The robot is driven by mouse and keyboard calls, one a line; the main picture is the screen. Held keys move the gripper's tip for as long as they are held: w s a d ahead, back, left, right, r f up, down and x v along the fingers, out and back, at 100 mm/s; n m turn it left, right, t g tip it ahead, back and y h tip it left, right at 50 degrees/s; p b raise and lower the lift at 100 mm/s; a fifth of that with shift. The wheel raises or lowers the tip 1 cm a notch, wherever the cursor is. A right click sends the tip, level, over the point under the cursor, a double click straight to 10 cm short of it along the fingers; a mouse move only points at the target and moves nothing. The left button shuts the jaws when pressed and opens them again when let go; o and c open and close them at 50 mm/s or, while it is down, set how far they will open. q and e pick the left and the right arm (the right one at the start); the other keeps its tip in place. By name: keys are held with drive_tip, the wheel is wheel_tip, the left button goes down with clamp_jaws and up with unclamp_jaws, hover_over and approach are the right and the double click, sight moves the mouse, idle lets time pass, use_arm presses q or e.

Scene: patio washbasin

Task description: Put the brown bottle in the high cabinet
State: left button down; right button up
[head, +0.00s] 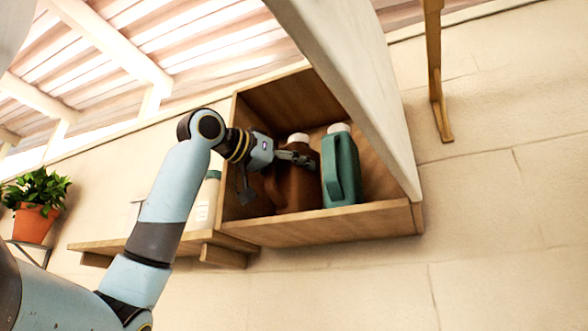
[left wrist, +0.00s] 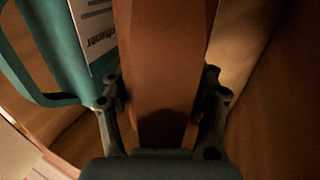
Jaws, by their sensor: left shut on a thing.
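The brown bottle (head: 298,187) has a white cap and stands inside the high cabinet (head: 330,225), on its floor as far as I can see. The cabinet is an open wooden box on the wall with its pale door (head: 352,70) swung up. My left gripper (head: 300,160) reaches into the cabinet from the left and is shut on the bottle. In the left wrist view the brown bottle (left wrist: 165,65) fills the middle, with a finger on each side of it. My right gripper is in neither view.
A green jug (head: 341,172) with a white cap stands in the cabinet just right of the brown bottle. A wooden shelf (head: 160,242) with a pale bottle (head: 207,205) is at lower left. A potted plant (head: 36,205) is at far left. A wooden bracket (head: 437,80) hangs at upper right.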

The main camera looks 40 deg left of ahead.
use_arm(q)
drive_tip(key=shift+f, duration=0.1)
drive_tip(key=shift+c, duration=1.9)
unclamp_jaws()
drive_tip(key=shift+s, duration=0.3)
drive_tip(key=s+a+b, duration=0.1)
drive_tip(key=s+b, duration=0.3)
drive_tip(key=s, duration=0.7)
drive_tip(key=shift+s+b, duration=0.25)
drive_tip(key=shift+b, duration=0.1)
